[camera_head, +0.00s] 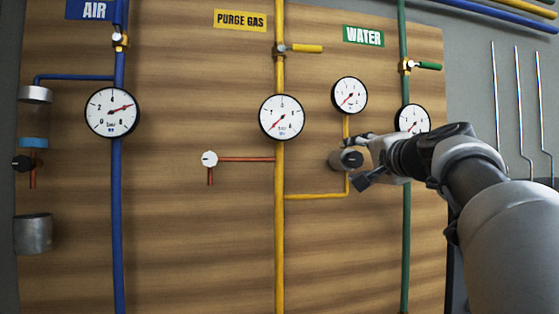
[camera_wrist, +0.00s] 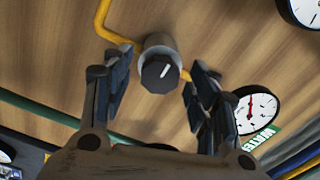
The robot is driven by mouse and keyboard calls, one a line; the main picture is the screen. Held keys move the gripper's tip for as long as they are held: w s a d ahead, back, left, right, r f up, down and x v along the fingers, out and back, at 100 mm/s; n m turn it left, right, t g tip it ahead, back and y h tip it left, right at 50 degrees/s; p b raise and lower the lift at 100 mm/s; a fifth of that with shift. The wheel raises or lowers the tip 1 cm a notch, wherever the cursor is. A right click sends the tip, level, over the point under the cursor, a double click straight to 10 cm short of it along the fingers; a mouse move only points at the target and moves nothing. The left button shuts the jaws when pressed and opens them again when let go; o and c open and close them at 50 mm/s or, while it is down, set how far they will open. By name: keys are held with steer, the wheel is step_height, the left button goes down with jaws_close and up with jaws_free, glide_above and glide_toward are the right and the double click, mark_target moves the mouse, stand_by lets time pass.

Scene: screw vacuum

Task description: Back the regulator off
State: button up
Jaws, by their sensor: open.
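The regulator (camera_head: 338,160) is a grey round body on the yellow branch pipe, with a black faceted knob (camera_head: 353,159) facing out. In the wrist view the black knob (camera_wrist: 158,74) shows a white mark, tilted slightly right of upright. My gripper (camera_head: 361,161) is at the regulator from the right. In the wrist view my gripper (camera_wrist: 150,82) is open, with one finger on each side of the knob and gaps showing between. I cannot tell how deep the knob sits between the fingers. The branch gauge (camera_head: 350,95) above has its red needle toward lower left.
The purge gas gauge (camera_head: 282,117) and yellow pipe (camera_head: 280,230) stand left of the regulator. The water gauge (camera_head: 412,119) and green pipe (camera_head: 405,240) are close behind my arm. A yellow valve lever (camera_head: 306,48) is above. The board below the regulator is mostly clear.

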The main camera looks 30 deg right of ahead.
steer(key=v, duration=0.7)
steer(key=shift+s, duration=0.25)
